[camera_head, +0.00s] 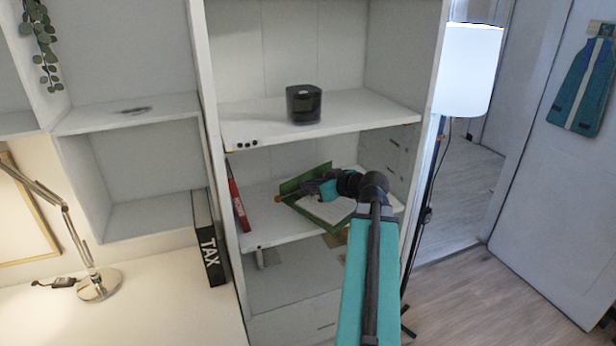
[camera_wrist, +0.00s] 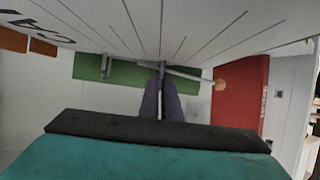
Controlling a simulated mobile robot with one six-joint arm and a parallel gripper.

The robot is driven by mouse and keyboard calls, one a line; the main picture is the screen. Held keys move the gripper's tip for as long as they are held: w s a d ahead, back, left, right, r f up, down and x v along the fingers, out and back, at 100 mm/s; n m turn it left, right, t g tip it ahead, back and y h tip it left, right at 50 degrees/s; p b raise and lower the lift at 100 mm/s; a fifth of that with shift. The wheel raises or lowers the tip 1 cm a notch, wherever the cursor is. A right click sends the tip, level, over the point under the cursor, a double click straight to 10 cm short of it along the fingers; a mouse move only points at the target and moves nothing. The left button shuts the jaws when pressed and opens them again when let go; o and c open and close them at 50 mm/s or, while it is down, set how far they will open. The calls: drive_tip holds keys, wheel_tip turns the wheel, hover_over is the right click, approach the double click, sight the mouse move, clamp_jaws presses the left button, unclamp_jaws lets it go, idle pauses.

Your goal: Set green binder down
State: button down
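The green binder (camera_head: 291,187) is on the middle shelf level of the white shelf unit, tilted, with a white inner face showing. Its green part also shows in the wrist view (camera_wrist: 120,72), behind the fingertips. My gripper (camera_head: 312,188) reaches in from the right at the binder. In the wrist view my gripper's dark fingers (camera_wrist: 161,98) are close together on a thin edge in front of the green part. My gripper and arm hide part of the binder, and I cannot tell whether its whole underside touches the shelf.
A red binder (camera_head: 238,205) leans at the left wall of the same shelf, and shows at right in the wrist view (camera_wrist: 240,92). A black speaker (camera_head: 303,104) stands one shelf above. A black TAX binder (camera_head: 208,240) and a lamp (camera_head: 98,284) stand on the desk.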

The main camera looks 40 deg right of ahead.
sight(313, 172)
drive_tip(key=w+d+p, duration=0.1)
drive_tip(key=w+d, duration=0.1)
drive_tip(key=w+d+p, duration=0.1)
drive_tip(key=w+d, duration=0.1)
drive_tip(key=w, duration=0.1)
drive_tip(key=w+d+f+p, duration=0.1)
drive_tip(key=w+d, duration=0.1)
drive_tip(key=shift+w+d, duration=0.2)
drive_tip(key=shift+w, duration=0.15)
idle(0.4)
drive_tip(key=shift+f+p, duration=0.85)
drive_tip(key=shift+f, duration=0.9)
drive_tip(key=shift+f, duration=0.15)
drive_tip(key=c, duration=2)
unclamp_jaws()
drive_tip(key=shift+r, duration=0.2)
